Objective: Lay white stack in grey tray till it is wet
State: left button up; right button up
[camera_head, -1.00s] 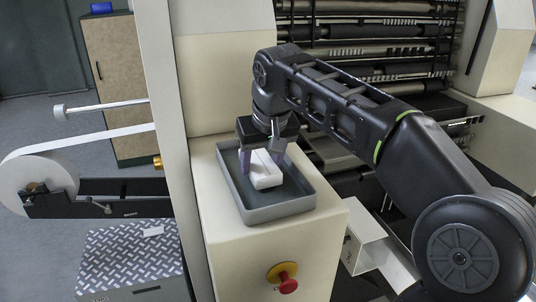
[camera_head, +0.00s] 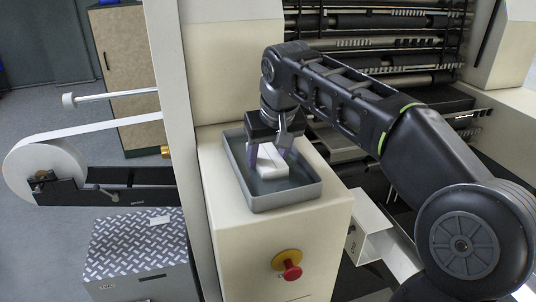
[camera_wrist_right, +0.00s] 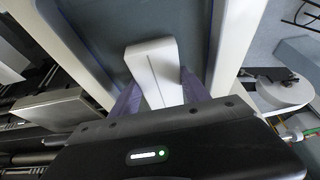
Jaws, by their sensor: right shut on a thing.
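The white stack (camera_head: 271,162) is a small white block inside the grey tray (camera_head: 283,201), which sits on a cream machine ledge. My right gripper (camera_head: 268,155) reaches down into the tray and is shut on the stack. In the right wrist view the purple-grey fingers (camera_wrist_right: 160,95) stand on both sides of the white stack (camera_wrist_right: 154,63), and the tray's bluish floor (camera_wrist_right: 120,20) shows around it. I cannot tell whether the stack touches the tray floor, or whether it is wet. My left gripper is not in view.
A red stop button (camera_head: 290,270) sits on the front of the cream ledge. A white roll (camera_head: 50,165) stands at the left, above a checker-plate box (camera_head: 135,245). Machine rollers (camera_head: 375,45) fill the back right. The tray's front part is free.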

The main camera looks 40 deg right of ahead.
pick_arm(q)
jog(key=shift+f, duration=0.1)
pick_arm(e)
jog(key=shift+f, duration=0.15)
jog(key=o, duration=1.4)
